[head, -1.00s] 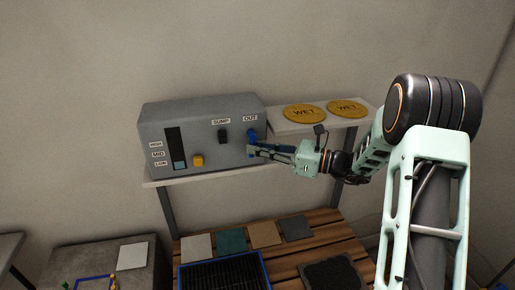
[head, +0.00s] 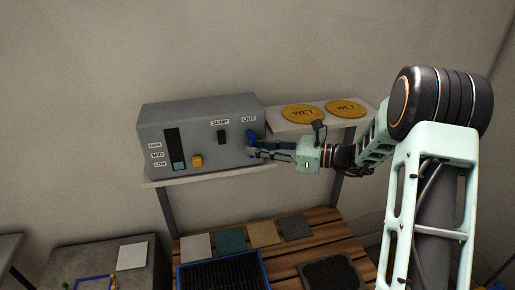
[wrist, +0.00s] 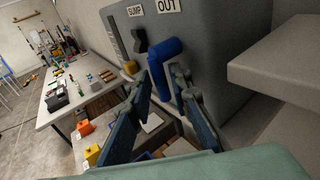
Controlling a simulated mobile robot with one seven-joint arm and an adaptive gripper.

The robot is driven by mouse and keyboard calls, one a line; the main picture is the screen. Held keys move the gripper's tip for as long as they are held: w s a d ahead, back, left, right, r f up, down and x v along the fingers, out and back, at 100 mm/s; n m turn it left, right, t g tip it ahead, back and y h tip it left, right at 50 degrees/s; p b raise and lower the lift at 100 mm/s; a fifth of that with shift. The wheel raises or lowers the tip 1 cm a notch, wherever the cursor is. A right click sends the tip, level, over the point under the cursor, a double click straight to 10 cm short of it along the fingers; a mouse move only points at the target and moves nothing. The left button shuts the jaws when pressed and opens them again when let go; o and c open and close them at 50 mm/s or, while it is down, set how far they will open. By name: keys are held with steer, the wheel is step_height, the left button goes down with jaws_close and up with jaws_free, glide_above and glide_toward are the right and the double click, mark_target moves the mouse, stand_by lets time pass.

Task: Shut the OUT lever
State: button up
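The OUT lever is a blue bent handle (head: 251,136) on the right of the grey box's front, under the OUT label. In the wrist view the blue lever (wrist: 166,54) bends downward, its lower end between the fingertips. My gripper (head: 256,149) is at the lever, reaching in from the right. In the wrist view my gripper (wrist: 164,86) has its two fingers apart, one on each side of the lever's lower end. I cannot tell whether either finger touches it.
The grey box (head: 205,163) also carries a black SUMP switch (head: 222,137), a yellow knob (head: 197,161) and a level gauge (head: 174,148). A shelf with yellow WET discs (head: 302,113) is to the right. Tiles and trays lie on the wooden slats below.

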steer(key=v, duration=1.1)
steer(key=shift+d, duration=0.4)
steer(key=shift+s, duration=0.1)
